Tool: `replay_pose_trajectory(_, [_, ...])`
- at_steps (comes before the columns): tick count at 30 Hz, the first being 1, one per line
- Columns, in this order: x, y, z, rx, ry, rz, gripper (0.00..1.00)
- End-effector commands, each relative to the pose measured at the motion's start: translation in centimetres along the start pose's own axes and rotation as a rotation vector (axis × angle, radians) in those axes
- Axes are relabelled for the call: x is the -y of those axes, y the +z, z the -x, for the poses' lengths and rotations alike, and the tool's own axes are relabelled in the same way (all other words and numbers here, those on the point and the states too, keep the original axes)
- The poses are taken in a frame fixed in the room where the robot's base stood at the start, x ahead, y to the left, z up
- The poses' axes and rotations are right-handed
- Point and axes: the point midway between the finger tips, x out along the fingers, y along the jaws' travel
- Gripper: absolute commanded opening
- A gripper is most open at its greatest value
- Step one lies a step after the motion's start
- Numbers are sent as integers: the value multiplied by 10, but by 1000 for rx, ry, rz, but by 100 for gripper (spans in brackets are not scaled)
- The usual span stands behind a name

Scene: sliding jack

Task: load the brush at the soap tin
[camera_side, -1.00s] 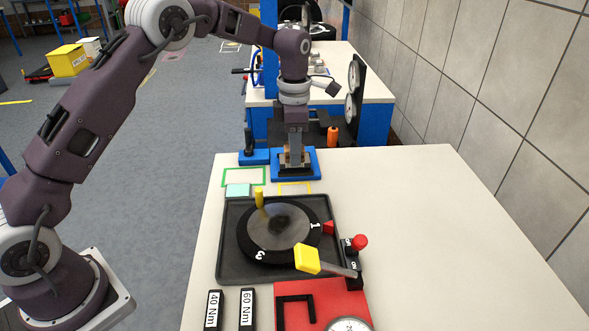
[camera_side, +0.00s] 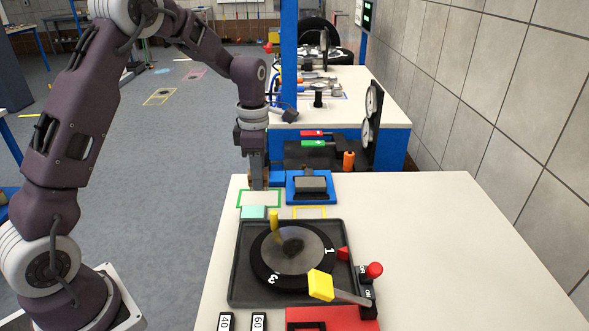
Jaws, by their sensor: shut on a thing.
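My gripper (camera_side: 258,182) points down at the back left of the white table, above the green outlined square. It is shut on the brush, which is mostly hidden by the fingers. A small blue stand (camera_side: 277,179) shows behind and right of the fingers, partly covered. Right of it, a blue tray (camera_side: 311,201) holds a grey block (camera_side: 311,185), apart from my gripper. I cannot tell which of these is the soap tin. A pale cyan block (camera_side: 254,213) lies at the near edge of the green outline.
The table's right side (camera_side: 440,240) is clear.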

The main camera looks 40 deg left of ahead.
Motion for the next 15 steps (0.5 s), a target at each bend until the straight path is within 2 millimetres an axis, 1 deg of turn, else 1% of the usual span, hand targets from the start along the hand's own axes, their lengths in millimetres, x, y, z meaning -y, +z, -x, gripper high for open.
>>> replay_pose_trajectory(1, [3, -11, -1, 0, -2, 4, 0])
replay_pose_trajectory(4, [5, -21, -5, 0, -1, 3, 0])
replay_pose_trajectory(8, [5, -21, -19, -1, -2, 1, 0])
replay_pose_trajectory(15, [5, -21, -50, -1, -2, 1, 0])
